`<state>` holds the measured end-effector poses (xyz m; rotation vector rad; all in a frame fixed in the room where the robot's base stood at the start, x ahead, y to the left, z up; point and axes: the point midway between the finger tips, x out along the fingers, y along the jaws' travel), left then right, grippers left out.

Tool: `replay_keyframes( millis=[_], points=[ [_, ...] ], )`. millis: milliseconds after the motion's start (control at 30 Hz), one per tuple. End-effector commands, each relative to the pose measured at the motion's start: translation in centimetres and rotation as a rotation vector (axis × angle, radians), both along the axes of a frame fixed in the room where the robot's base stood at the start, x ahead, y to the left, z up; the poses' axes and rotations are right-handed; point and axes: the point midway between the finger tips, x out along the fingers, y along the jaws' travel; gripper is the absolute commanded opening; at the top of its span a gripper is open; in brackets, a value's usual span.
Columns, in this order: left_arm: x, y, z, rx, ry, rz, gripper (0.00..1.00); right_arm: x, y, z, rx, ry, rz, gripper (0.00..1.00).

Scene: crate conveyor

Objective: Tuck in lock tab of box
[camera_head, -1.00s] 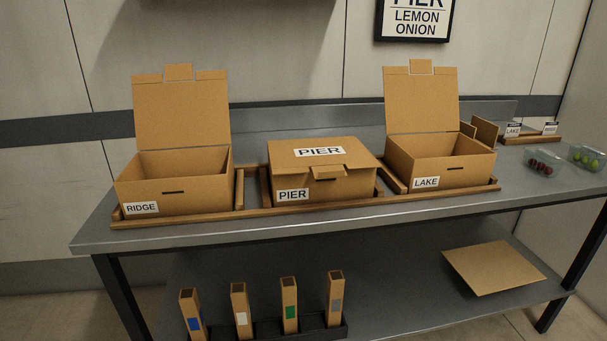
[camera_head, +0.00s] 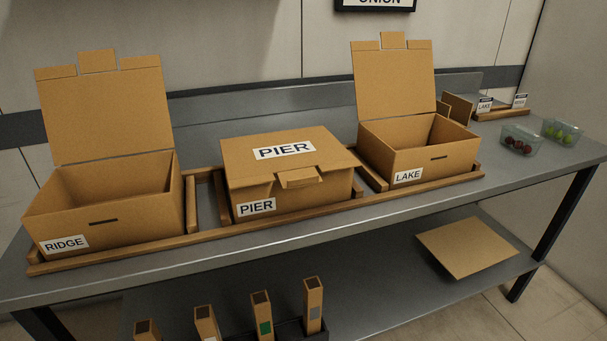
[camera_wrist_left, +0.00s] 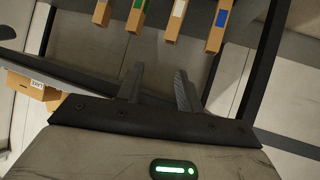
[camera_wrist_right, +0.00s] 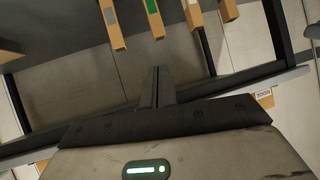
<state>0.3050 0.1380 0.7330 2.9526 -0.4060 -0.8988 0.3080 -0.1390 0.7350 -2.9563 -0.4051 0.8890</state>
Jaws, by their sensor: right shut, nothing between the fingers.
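The middle PIER box (camera_head: 285,190) stands in the wooden rack with its lid (camera_head: 285,152) lowered over it. Its lock tab (camera_head: 299,178) sticks out at the front edge of the lid, outside the front wall. The slot in that wall is hidden behind the tab. Neither gripper shows in the head view. In the left wrist view my left gripper (camera_wrist_left: 158,82) has its two fingers apart with nothing between them. In the right wrist view my right gripper (camera_wrist_right: 157,80) has its fingers together and empty. Both are away from the box.
The RIDGE box (camera_head: 110,205) on the left and the LAKE box (camera_head: 420,150) on the right stand with lids up. Punnets of red (camera_head: 520,141) and green (camera_head: 562,131) fruit are at far right. A cardboard sheet (camera_head: 466,246) and several upright cartons (camera_head: 262,314) are on the lower shelf.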

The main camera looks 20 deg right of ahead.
Motion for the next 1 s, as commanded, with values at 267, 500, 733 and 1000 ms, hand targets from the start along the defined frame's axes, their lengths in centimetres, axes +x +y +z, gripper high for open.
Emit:
replay_keyframes(
  millis=[267,500,733,1000],
  points=[
    [-0.7,0.1,0.9,0.014,0.019,-0.002,0.76,5.5,1.5,7.5,0.049,-0.331,0.026,0.0],
    [-0.5,0.4,1.4,0.05,0.028,-0.009,0.76,12.0,-0.5,21.5,0.064,-0.91,-0.144,0.0],
    [-0.6,0.6,0.9,0.066,0.036,-0.015,0.76,12.7,-2.1,24.9,0.048,-1.054,-0.253,0.0],
    [-0.6,0.6,1.0,0.069,0.035,-0.018,0.76,12.8,-2.1,24.9,0.049,-1.052,-0.251,0.0]
  ],
)
